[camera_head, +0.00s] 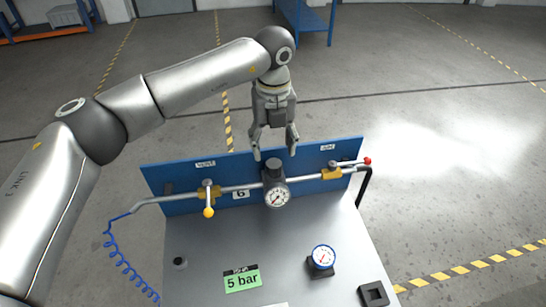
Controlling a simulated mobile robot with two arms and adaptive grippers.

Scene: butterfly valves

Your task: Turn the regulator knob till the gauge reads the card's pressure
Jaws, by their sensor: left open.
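The regulator knob (273,166) is a dark cap on top of the regulator, in the middle of the pipe. The regulator's round gauge (277,195) has a white face below the knob; its needle is too small to read surely. The green card (242,281) on the grey bench top reads 5 bar. My left gripper (275,153) points down with its fingers apart, just above the knob. No object shows between its fingers; I cannot tell whether they touch the knob. My right gripper is out of view.
A yellow-handled valve (208,198) stands left on the pipe, a red-tipped lever (367,161) right. The blue back panel (177,178) rises behind them. A second gauge (322,256) and a black square block (374,294) stand on the bench. The bench's middle is clear.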

